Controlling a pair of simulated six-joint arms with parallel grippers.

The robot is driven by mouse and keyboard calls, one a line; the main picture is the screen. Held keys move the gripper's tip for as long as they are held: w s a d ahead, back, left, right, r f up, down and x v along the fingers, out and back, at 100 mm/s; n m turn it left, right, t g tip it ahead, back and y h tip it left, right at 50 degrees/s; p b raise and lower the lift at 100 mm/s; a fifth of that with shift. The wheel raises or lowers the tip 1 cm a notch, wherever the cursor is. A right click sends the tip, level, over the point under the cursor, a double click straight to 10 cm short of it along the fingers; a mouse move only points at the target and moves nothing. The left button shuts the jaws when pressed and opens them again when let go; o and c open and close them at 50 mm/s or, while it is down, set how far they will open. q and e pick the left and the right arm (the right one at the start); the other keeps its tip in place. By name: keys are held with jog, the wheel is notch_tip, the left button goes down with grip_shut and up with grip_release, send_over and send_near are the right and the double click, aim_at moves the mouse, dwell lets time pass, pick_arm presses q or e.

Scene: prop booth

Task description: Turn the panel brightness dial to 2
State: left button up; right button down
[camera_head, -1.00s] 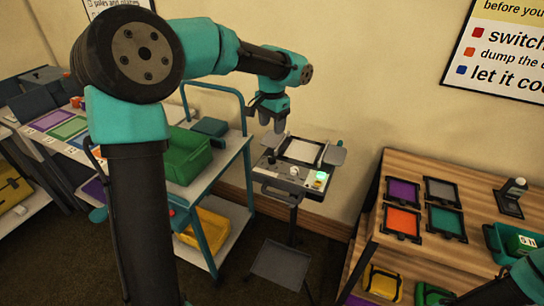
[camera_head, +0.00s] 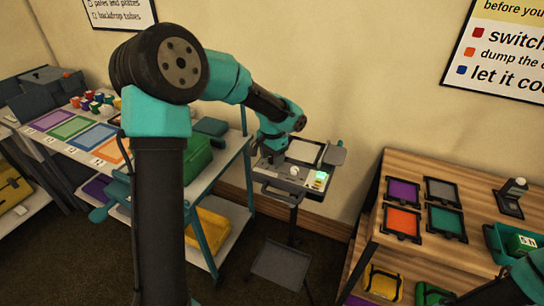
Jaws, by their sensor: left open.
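The panel is a small grey console (camera_head: 284,183) on a dark stand, with a light top plate and a green-lit spot (camera_head: 321,176) at its front right. A small pale knob (camera_head: 295,170), which looks like the dial, is on its front face; its numbers are too small to read. My left gripper (camera_head: 274,158) is open, pointing down at the console's left part, left of the knob. The fingertips are small and dark; I cannot tell whether they touch anything. My right gripper is out of view; only part of that arm shows at bottom right.
A metal cart (camera_head: 228,160) with a green bin (camera_head: 197,157) stands left of the console. A wooden shelf (camera_head: 385,245) with coloured framed panels stands to the right. A grey footplate (camera_head: 280,262) is below the console. The wall is close behind.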

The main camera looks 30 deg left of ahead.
pick_arm(q)
jog(key=c, duration=0.9)
jog(key=shift+n, duration=0.5)
jog(key=n, duration=1.1)
dwell(0.4)
